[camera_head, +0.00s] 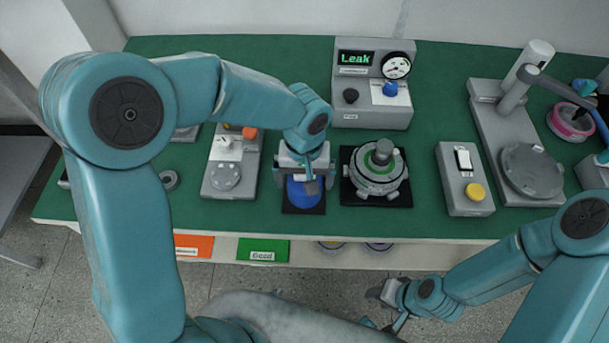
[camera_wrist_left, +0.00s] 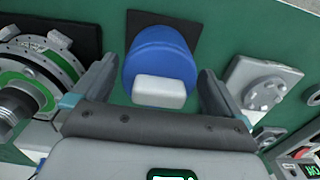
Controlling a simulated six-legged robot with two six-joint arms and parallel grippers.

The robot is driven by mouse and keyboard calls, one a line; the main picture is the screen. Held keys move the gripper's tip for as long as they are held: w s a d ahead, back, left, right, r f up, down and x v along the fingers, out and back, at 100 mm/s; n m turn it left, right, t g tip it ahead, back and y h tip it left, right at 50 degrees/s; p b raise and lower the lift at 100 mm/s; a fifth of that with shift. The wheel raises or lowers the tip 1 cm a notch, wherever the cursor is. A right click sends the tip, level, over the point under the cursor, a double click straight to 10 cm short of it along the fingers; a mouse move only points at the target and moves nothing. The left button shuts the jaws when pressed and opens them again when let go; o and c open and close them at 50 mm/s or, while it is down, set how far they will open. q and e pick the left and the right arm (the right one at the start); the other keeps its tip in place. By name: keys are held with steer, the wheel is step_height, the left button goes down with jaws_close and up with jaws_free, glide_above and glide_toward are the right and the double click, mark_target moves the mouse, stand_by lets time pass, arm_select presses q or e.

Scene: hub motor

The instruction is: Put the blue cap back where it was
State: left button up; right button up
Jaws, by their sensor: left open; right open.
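The blue cap (camera_head: 300,190) sits on a black square pad (camera_head: 290,209) near the front of the green table. In the left wrist view the cap (camera_wrist_left: 158,50) is a round blue body with a white block on its near side. My left gripper (camera_head: 305,177) is open directly over the cap, with one finger on each side of it. In the wrist view a gap shows between the fingers and the cap. The gripper hides part of the cap in the head view. My right gripper (camera_head: 385,310) is open and empty, in front of the table edge.
A round metal hub motor (camera_head: 376,178) stands on a black pad just right of the cap. A "Leak" tester (camera_head: 372,115) stands behind. A grey fixture (camera_head: 226,180) is at left, and a switch box (camera_head: 465,185) at right. Green (camera_head: 263,250) and orange bins hang below the front edge.

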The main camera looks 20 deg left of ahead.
arm_select(q)
step_height(320, 180, up, 12)
steer(key=shift+r+p, duration=0.2)
steer(key=shift+p, duration=0.15)
stand_by(0.5)
